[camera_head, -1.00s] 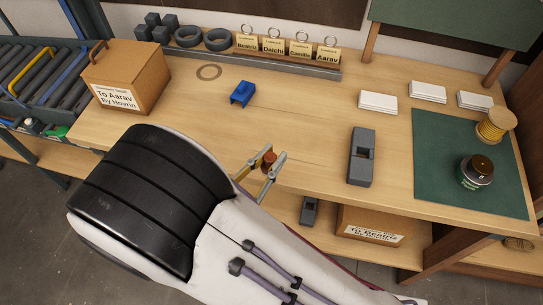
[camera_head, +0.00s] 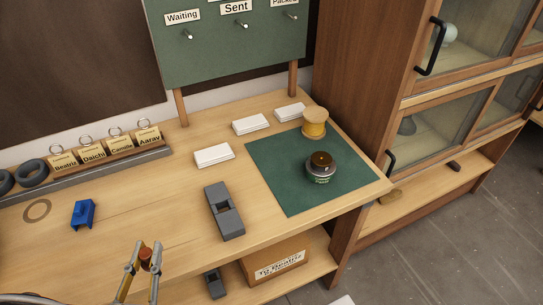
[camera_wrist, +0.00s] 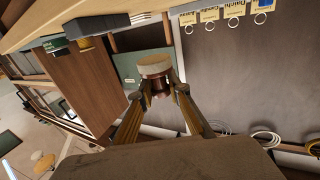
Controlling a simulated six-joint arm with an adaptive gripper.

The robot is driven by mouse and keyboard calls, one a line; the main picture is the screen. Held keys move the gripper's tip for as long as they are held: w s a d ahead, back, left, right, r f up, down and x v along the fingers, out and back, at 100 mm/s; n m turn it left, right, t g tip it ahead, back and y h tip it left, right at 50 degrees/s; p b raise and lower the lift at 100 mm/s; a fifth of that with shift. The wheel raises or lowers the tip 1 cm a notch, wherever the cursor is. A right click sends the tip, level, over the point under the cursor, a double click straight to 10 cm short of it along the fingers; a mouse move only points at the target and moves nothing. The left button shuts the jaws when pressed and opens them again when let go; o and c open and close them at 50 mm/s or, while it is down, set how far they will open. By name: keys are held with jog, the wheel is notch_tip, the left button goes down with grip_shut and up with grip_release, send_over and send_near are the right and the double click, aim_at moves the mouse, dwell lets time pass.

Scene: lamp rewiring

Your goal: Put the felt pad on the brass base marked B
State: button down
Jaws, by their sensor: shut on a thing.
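My gripper (camera_head: 147,249) is at the lower left of the head view, in front of the table's front edge. It is shut on a small reddish-brown cylinder (camera_head: 146,259). In the wrist view the gripper (camera_wrist: 158,88) holds this brown piece, with a pale round disc (camera_wrist: 154,66) at its far end. I cannot tell whether the disc is the felt pad. I cannot make out a brass base marked B in either view.
A grey block (camera_head: 224,211), blue holder (camera_head: 83,214) and white stacks (camera_head: 214,156) stand on the table. A glass-doored cabinet (camera_head: 368,75) stands right.

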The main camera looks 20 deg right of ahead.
jog(key=w+d+r+m+g+h, duration=0.25)
jog(key=w+d+m+h, duration=0.35)
jog(key=d, duration=0.7)
notch_tip(320, 180, up, 6)
jog(key=r+m+g+h, duration=0.1)
jog(key=m+g+h, duration=0.15)
jog(key=g, duration=0.45)
send_over(322, 159)
jog(key=shift+w+f+t+h, duration=0.15)
jog(key=shift+f+t+h, duration=0.1)
jog(key=shift+f, duration=2.9)
jog(key=shift+f, duration=0.15)
jog(key=shift+f, duration=1.95)
